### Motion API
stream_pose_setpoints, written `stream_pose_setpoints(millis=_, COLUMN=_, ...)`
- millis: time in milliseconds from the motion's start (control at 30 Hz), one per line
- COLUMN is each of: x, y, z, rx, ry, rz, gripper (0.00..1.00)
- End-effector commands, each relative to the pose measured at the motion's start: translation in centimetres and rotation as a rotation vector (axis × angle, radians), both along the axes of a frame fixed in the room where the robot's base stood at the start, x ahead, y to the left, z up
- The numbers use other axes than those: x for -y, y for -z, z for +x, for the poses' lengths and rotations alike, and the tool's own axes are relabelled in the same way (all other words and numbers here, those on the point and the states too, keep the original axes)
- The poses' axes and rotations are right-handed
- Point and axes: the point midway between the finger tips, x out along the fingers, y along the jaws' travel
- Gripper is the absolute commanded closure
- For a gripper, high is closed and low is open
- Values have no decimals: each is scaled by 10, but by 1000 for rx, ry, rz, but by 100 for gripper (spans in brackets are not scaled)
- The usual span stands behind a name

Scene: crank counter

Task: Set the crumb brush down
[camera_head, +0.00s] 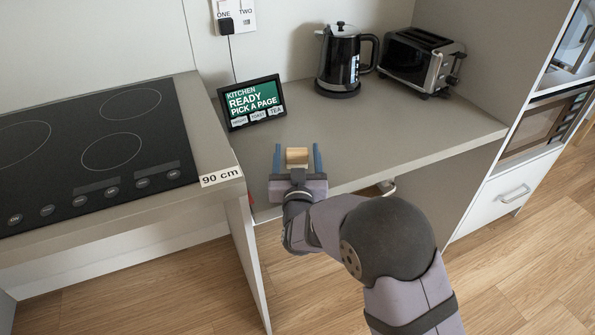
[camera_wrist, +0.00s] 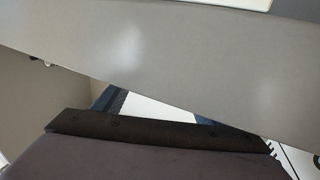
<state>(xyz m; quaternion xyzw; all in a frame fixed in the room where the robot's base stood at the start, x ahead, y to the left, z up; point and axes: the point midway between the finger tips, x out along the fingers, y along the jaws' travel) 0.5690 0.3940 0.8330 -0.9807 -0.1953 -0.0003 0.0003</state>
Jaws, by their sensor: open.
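A small light-wood block (camera_head: 297,156), possibly the crumb brush, shows between the two blue fingers of my gripper (camera_head: 297,158) in the head view. No bristles can be made out. My gripper is open at the front edge of the lower counter, with a finger on each side of the block. I cannot tell whether the block touches a finger or rests on the counter. In the wrist view the blue fingers (camera_wrist: 155,110) show partly behind my gripper's dark body, and no brush can be made out.
The grey counter (camera_head: 410,135) is clear in its middle. A tablet (camera_head: 252,103) stands behind my gripper, with a kettle (camera_head: 340,62) and toaster (camera_head: 420,60) at the back right. A hob (camera_head: 95,140) lies on the higher left counter. A white drawer (camera_head: 505,200) is at right.

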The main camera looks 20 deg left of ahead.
Motion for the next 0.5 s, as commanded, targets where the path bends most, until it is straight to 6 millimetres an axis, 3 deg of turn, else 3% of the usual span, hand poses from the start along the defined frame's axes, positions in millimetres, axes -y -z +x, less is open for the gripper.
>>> stream_pose_setpoints(millis=500, x=29, y=1, z=-72, rx=-1, ry=-3, rz=0, gripper=35)
